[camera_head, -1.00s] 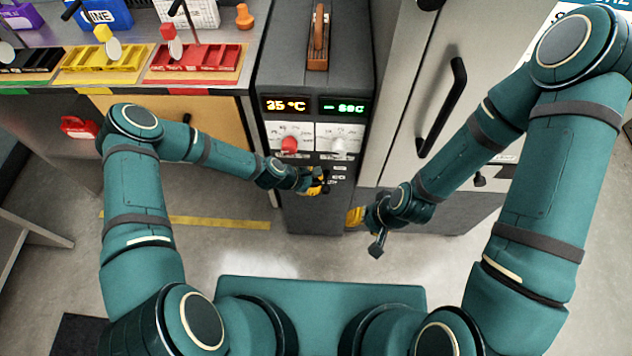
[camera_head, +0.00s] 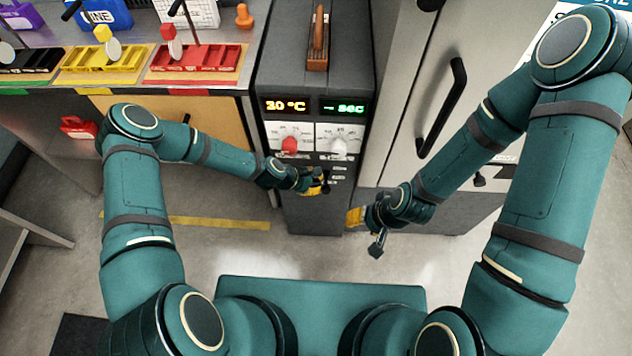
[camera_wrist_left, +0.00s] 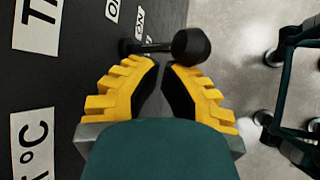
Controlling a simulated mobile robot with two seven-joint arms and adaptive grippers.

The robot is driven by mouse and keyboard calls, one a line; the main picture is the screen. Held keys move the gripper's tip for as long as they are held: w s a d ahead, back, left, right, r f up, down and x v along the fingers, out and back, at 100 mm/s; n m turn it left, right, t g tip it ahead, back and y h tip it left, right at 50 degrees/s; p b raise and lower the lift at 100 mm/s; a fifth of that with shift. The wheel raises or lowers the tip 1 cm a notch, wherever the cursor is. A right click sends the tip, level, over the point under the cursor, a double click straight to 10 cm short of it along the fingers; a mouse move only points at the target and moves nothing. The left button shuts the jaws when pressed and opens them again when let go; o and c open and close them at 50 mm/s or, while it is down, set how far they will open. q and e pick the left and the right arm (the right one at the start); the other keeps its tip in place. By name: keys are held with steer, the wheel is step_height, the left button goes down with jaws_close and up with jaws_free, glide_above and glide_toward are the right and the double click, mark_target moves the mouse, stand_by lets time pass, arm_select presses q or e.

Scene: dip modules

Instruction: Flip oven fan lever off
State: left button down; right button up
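The oven (camera_head: 318,125) stands in the middle of the head view, with lit displays, a red knob (camera_head: 289,144) and a white knob (camera_head: 339,146). In the left wrist view a dark lever with a round black knob (camera_wrist_left: 191,46) sticks out from the black panel, by an "ON" label (camera_wrist_left: 140,17). My left gripper (camera_head: 322,184) is at the lower oven front. Its yellow fingertips (camera_wrist_left: 160,63) are drawn together just short of the lever, with nothing visible between them. My right gripper (camera_head: 357,216) hangs lower right of the oven; its fingers are too small to judge.
A grey cabinet with a black handle (camera_head: 442,108) stands right of the oven. On the left is a bench with black, yellow and red trays (camera_head: 197,62). A red object (camera_head: 78,127) is below it. The floor in front is open.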

arm_select(q)
steer(key=shift+d+r, duration=0.1)
steer(key=shift+r, duration=0.05)
arm_select(e)
steer(key=shift+r, duration=0.1)
arm_select(q)
steer(key=shift+s+r+p, duration=0.1)
steer(key=shift+r+p, duration=0.4)
steer(key=shift+r, duration=0.2)
arm_select(e)
steer(key=shift+r, duration=0.4)
arm_select(q)
steer(key=shift+d, duration=0.1)
arm_select(e)
steer(key=shift+w, duration=0.15)
